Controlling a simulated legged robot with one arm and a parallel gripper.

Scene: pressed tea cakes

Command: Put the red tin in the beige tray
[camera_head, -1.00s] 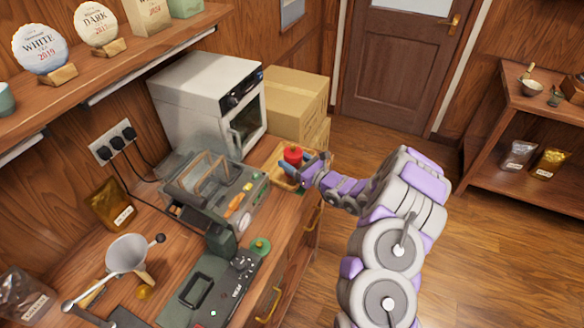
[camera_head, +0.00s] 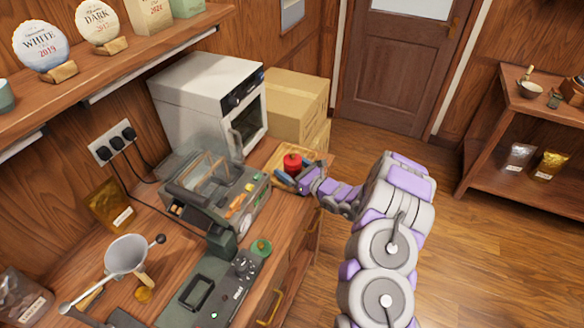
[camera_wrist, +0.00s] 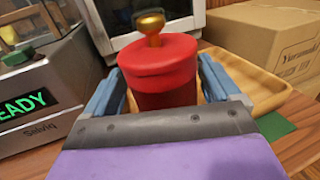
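The red tin (camera_head: 292,165) is round, with a gold knob on its lid, and is upright. It fills the middle of the wrist view (camera_wrist: 162,75). The beige wooden tray (camera_wrist: 252,80) shows behind and right of the tin in the wrist view; its far-left part shows in the head view (camera_head: 272,154). The tin appears within the tray's outline, but its base is hidden, so contact with the tray floor cannot be seen. My gripper (camera_wrist: 162,88) is around the tin, its blue fingers spread on either side and looking slightly clear of it.
A glass-topped machine (camera_head: 215,190) stands left of the tray, with a white oven (camera_head: 205,100) and cardboard boxes (camera_head: 295,105) behind. A green patch (camera_wrist: 275,126) lies by the tray's right edge. The floor right of the counter is open.

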